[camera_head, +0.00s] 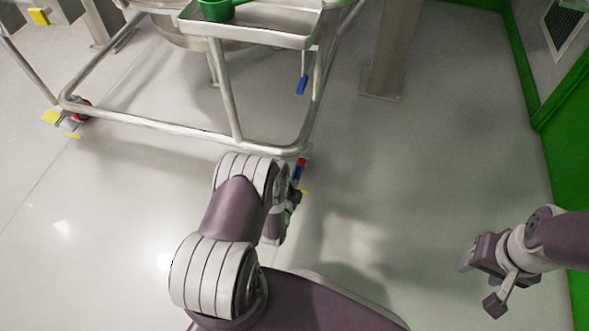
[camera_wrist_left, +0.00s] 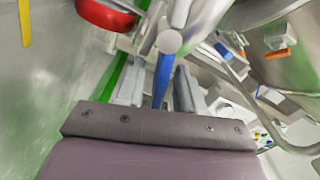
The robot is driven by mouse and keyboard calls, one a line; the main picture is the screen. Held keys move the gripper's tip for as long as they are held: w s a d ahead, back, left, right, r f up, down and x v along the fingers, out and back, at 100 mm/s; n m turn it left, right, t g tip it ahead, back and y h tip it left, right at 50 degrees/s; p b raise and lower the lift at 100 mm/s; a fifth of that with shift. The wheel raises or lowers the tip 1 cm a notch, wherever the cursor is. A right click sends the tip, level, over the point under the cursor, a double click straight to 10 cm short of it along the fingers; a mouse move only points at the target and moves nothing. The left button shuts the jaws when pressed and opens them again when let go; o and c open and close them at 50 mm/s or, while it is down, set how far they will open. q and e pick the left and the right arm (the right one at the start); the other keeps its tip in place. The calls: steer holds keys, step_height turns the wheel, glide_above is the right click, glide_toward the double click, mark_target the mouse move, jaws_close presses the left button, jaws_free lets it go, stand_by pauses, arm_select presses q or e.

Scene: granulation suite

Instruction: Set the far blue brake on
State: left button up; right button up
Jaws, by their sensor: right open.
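The far blue brake (camera_head: 301,86) is a small blue lever low by the far right leg of the steel cart frame (camera_head: 180,128). A nearer blue lever (camera_head: 298,173) is at the near right corner, by a red caster part. My left gripper (camera_head: 290,198) is beside this nearer lever, partly hidden by my arm. In the left wrist view a blue lever (camera_wrist_left: 163,78) stands between its fingers (camera_wrist_left: 158,90), which look apart; contact is unclear. My right gripper (camera_head: 472,256) is open and empty over the floor at the right.
A steel tray (camera_head: 255,32) with a green scoop (camera_head: 215,9) tops the cart. A steel post (camera_head: 383,55) stands behind on the right, and a green-edged wall (camera_head: 560,130) is at far right. Floor between is clear.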

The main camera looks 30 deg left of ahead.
arm_select(q)
jaws_close()
steer(key=shift+f+m+b, duration=0.35)
steer(key=shift+f+m, duration=0.1)
steer(key=shift+m, duration=0.7)
steer(key=shift+f+m+b, duration=0.3)
steer(key=shift+f+m, duration=0.2)
steer(key=shift+m, duration=0.7)
steer(key=shift+f+m+b, duration=0.35)
steer(key=shift+f+m, duration=0.1)
steer(key=shift+m, duration=0.7)
jaws_free()
